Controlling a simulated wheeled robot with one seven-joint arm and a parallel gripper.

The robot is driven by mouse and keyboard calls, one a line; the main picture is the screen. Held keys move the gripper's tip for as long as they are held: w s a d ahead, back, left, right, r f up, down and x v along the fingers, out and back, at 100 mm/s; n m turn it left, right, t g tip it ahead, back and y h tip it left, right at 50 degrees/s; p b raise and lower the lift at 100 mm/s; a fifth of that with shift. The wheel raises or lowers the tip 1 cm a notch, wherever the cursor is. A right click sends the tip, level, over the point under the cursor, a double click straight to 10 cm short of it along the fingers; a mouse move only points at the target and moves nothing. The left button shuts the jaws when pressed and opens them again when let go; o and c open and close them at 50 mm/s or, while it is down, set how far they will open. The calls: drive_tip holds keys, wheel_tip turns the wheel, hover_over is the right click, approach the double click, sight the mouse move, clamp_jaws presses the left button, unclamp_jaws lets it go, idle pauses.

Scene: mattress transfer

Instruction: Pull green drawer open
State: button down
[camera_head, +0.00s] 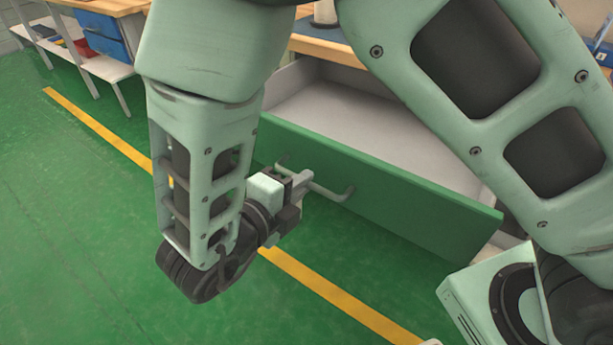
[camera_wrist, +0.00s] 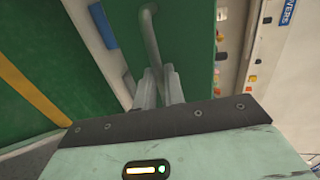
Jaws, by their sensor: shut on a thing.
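The green drawer (camera_head: 405,205) stands pulled out from the wooden-topped bench in the head view, its grey inside (camera_head: 345,120) showing and looking empty where visible. Its front also shows in the wrist view (camera_wrist: 185,45). A grey bar handle (camera_head: 325,190) runs along the drawer front and shows in the wrist view (camera_wrist: 150,38). My gripper (camera_head: 300,182) is at the handle, and its two fingers (camera_wrist: 160,88) are shut on the bar in the wrist view. My arm hides part of the drawer and the bench.
A wooden-topped bench (camera_head: 330,47) stands behind the drawer. Another bench with blue drawers (camera_head: 103,37) and a low shelf stands at the upper left. The green floor (camera_head: 70,220) with a yellow line (camera_head: 110,137) is clear at the left.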

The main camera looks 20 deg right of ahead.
drive_tip(key=shift+a, duration=0.1)
drive_tip(key=c, duration=1.5)
unclamp_jaws()
drive_tip(key=p+v, duration=0.1)
drive_tip(key=v, duration=1.6)
drive_tip(key=shift+s+a, duration=0.1)
drive_tip(key=shift+a, duration=0.05)
